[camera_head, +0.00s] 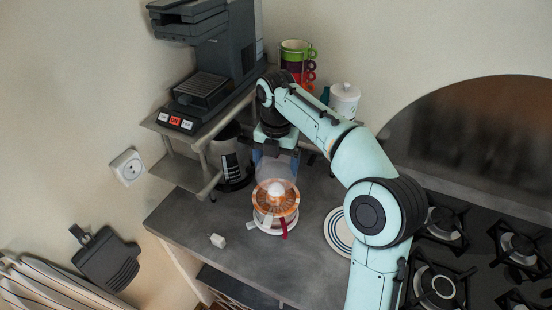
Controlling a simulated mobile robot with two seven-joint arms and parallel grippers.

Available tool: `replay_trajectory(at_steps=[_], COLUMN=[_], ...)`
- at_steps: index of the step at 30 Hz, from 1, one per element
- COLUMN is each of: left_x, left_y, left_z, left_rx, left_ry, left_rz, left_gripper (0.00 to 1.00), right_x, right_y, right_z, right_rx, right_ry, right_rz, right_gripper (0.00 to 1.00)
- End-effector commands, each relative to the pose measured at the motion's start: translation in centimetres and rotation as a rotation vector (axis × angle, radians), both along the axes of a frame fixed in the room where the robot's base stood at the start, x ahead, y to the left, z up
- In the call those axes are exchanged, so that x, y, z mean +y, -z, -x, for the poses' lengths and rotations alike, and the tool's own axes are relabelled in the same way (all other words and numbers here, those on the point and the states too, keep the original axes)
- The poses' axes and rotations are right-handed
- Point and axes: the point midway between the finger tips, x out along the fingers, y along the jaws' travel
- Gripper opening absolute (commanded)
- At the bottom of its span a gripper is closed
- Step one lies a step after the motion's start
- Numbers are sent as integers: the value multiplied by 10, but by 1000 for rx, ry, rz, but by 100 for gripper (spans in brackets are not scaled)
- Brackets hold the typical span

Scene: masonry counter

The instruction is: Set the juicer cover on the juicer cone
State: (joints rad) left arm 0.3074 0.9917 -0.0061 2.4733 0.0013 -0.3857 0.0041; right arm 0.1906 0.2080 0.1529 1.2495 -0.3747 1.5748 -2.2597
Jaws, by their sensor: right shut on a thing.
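The juicer (276,212) stands on the grey counter, with an orange upper part and a small white juicer cone (276,190) in its middle. My right gripper (276,152) points down straight above the juicer. It is shut on the clear juicer cover (276,170), which is see-through and hard to make out. The cover is over the cone and close to it; I cannot tell whether its lower edge touches the juicer. My left gripper is not in view.
A coffee machine (215,55) stands on a shelf at the upper left. Stacked cups (298,50) and a white lidded jar (344,98) stand behind my right arm. A striped plate (337,232) lies right of the juicer, the stove (470,255) farther right. A small pale block (218,240) lies left.

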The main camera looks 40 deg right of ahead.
Motion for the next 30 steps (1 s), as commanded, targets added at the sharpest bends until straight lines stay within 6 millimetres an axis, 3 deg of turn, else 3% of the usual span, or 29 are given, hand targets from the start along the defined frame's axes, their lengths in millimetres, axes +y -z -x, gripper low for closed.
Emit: replay_trajectory(at_steps=[9, 30], left_x=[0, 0], left_y=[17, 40], left_z=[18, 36], left_rx=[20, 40], left_ry=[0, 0], left_rz=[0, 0], left_gripper=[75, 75], right_x=[0, 0], right_y=[22, 69], right_z=[0, 1], right_rx=[1, 2], right_ry=[-1, -1], right_rz=[0, 0], right_gripper=[59, 59])
